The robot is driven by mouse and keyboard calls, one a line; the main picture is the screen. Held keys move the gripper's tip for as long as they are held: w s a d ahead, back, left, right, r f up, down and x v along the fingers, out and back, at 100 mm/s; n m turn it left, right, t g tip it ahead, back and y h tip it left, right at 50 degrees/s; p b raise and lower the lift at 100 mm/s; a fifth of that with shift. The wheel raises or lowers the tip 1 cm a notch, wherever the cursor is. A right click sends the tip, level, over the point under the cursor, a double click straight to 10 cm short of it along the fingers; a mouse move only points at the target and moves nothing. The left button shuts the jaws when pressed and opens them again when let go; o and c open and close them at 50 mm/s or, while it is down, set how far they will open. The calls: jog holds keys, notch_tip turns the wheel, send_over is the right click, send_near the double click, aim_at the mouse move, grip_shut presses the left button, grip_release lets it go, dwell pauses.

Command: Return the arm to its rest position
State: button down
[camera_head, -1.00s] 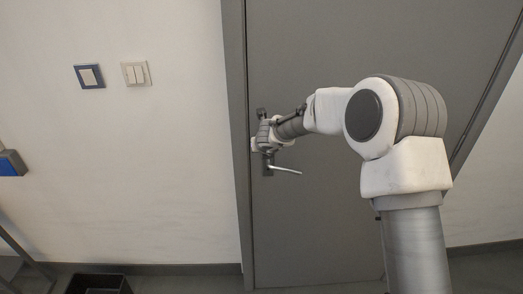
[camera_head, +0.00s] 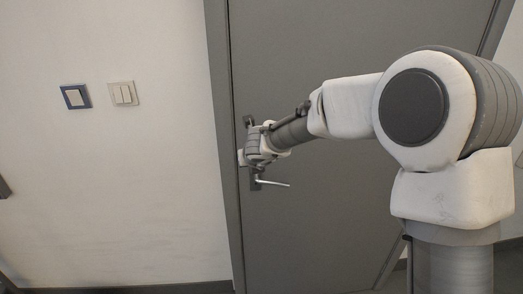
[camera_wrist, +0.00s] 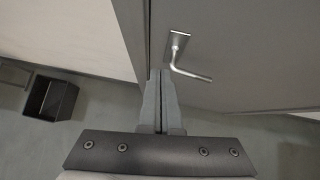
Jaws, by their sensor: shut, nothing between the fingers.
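My arm stretches from the right of the head view toward the grey door (camera_head: 340,190). My gripper (camera_wrist: 161,74) is shut and empty, with its two fingers together in the wrist view. In the head view the gripper end (camera_head: 243,156) is near the door's left edge, just above the metal lever handle (camera_head: 272,183). In the wrist view the handle (camera_wrist: 185,62) is to the right of the fingertips, apart from them. The door looks closed in its frame.
A blue-framed switch (camera_head: 75,96) and a white double switch (camera_head: 123,93) are on the pale wall left of the door frame (camera_head: 222,130). A black open bin (camera_wrist: 50,98) stands on the floor by the wall in the wrist view. Floor between bin and door looks clear.

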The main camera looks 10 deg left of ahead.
jog(key=s+d+r+n+y, duration=0.1)
jog(key=s+d+r+n, duration=0.35)
jog(key=r+n, duration=0.35)
jog(key=s+d+r+n+y, duration=0.2)
jog(key=s+d+r+n, duration=0.25)
jog(key=r+n, duration=0.35)
jog(key=s+d+f+n+g+h, duration=0.1)
jog(key=s+d+f+n+h, duration=0.1)
jog(key=s+d+n, duration=0.5)
jog(key=s+d+f+n+g+h, duration=0.1)
jog(key=s+d+f+n+h, duration=0.2)
jog(key=s+d+n, duration=0.4)
jog(key=s+d+h, duration=0.1)
jog(key=s+d, duration=0.7)
jog(key=s, duration=0.1)
jog(key=shift+d+n+g+h, duration=0.25)
jog(key=shift+n+g+h, duration=0.05)
jog(key=shift+n+h, duration=0.1)
jog(key=shift+a, duration=0.2)
